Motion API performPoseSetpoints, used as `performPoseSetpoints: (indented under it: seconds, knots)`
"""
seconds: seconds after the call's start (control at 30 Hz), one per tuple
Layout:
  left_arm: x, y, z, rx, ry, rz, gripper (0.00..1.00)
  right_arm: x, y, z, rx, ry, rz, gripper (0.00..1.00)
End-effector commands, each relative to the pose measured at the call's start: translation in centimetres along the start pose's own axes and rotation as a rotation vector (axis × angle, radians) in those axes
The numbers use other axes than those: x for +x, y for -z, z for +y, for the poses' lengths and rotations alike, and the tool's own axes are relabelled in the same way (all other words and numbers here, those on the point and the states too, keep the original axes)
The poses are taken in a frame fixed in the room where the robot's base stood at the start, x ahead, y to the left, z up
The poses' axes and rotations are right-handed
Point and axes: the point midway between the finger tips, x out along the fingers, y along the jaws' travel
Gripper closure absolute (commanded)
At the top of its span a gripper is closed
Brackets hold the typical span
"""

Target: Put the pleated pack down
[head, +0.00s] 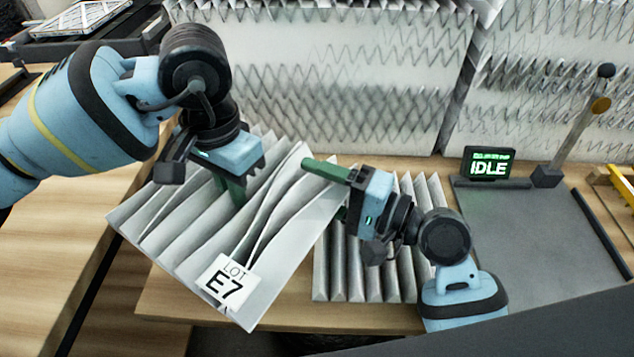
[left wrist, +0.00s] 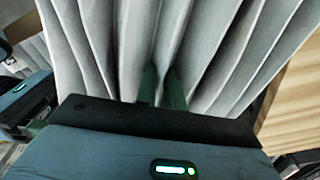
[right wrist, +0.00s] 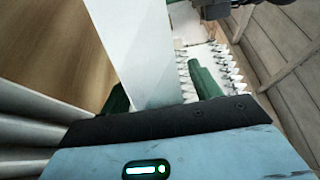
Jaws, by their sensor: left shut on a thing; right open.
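A white pleated pack (head: 185,215) with a "LOT E7" tag (head: 228,284) is held tilted, its lower left part reaching past the table's front edge. My left gripper (head: 235,190) is shut on its pleats; in the left wrist view the green fingers (left wrist: 162,88) are close together between folds. My right gripper (head: 330,190) is open at the pack's right end. In the right wrist view its fingers (right wrist: 163,90) stand apart, with the pack's flat white end panel (right wrist: 140,45) between them. I cannot tell whether they touch it.
A second pleated pack (head: 365,265) lies on the wooden table (head: 270,316), partly behind my right gripper. A grey mat (head: 545,225), a display reading "IDLE" (head: 488,167) and a post with a dark knob (head: 575,125) are at the right. Pleated panels (head: 320,80) stand along the back.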

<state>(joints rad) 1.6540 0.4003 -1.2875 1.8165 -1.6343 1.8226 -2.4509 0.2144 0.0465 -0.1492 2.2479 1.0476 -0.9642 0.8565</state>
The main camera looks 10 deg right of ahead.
Motion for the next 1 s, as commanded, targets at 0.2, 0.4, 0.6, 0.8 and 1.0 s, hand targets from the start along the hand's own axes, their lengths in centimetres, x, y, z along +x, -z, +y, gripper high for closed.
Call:
performPoseSetpoints:
  seconds: [0.2, 0.4, 0.6, 0.8, 1.0]
  knots:
    - [-0.01, 0.0, 0.0, 0.0, 0.0, 0.0, 1.0, 0.58, 0.02, 0.0, -0.001, -0.001, 0.0, 0.37]
    - [-0.01, 0.0, 0.0, 0.0, 0.0, 0.0, 1.0, 0.56, 0.01, 0.0, -0.001, -0.001, 0.0, 0.4]
    - [-0.01, 0.0, 0.0, 0.0, 0.0, 0.0, 1.0, 0.54, 0.01, 0.0, -0.001, -0.001, 0.0, 0.66]
    - [-0.01, 0.0, 0.0, 0.0, 0.0, 0.0, 0.83, 0.53, 0.01, -0.01, -0.001, 0.0, 0.0, 0.85]
    - [-0.01, 0.0, 0.0, 0.0, 0.0, 0.0, 0.64, 0.53, 0.01, -0.01, -0.001, -0.001, 0.0, 0.85]
